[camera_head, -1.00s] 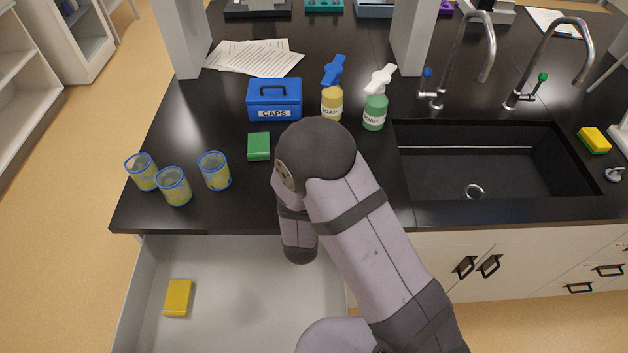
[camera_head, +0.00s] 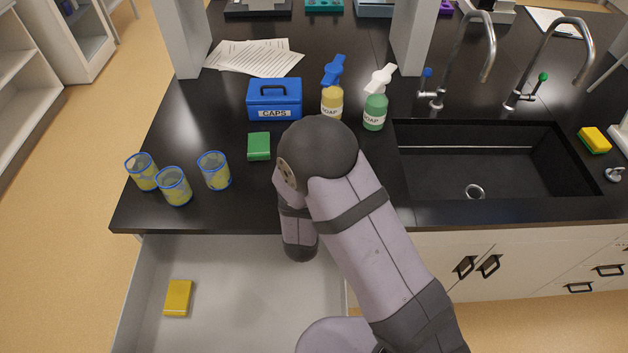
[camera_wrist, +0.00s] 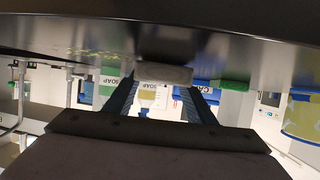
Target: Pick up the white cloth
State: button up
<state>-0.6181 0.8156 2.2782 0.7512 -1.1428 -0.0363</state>
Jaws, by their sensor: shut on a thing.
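In the head view my own arm hides the gripper and the cloth.
A green block (camera_head: 259,146), the blue CAPS box (camera_head: 274,100), a yellow soap bottle (camera_head: 332,103) and a green soap bottle (camera_head: 375,111) stand near my arm. Three cups (camera_head: 174,187) stand left. An open drawer (camera_head: 230,300) holds a yellow block (camera_head: 178,297). The sink (camera_head: 480,165) lies right.

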notch_tip(320, 180, up, 10)
jog(key=shift+f+b, duration=0.15)
jog(key=shift+b, duration=0.25)
